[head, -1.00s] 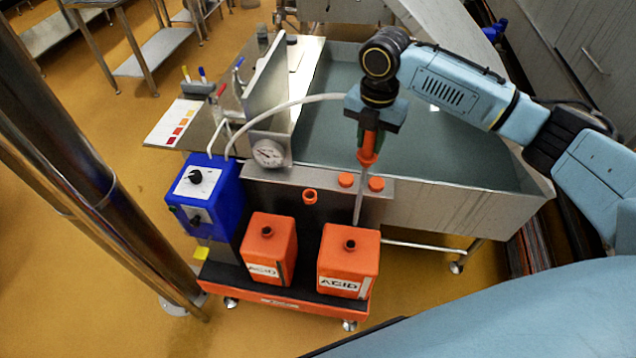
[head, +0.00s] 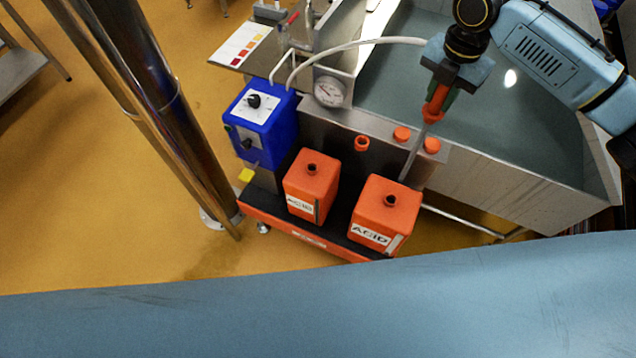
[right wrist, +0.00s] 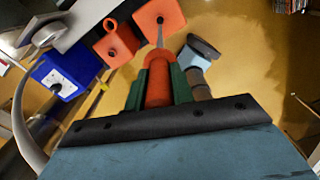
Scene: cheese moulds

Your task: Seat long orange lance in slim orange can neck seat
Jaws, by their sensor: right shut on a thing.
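My right gripper (head: 437,97) is shut on the long orange lance (head: 434,106), gripping its orange head. Its thin grey rod slants down, the lower end showing just behind the right orange can (head: 375,225). The slimmer orange can (head: 303,190) stands to the left, with an open dark neck seat (head: 312,168) on top. Both cans carry ACID labels. In the right wrist view the lance head (right wrist: 158,82) sits between the fingers, and its rod points towards the right can (right wrist: 172,10); I cannot tell whether it touches. The slimmer can (right wrist: 126,38) is left of it.
The cans stand on a low cart with an orange edge (head: 290,232). A blue pump box (head: 275,140) stands left of them. Behind are an orange ring holder (head: 362,143), two orange caps, a gauge (head: 329,91), a white hose and a steel vat (head: 480,172).

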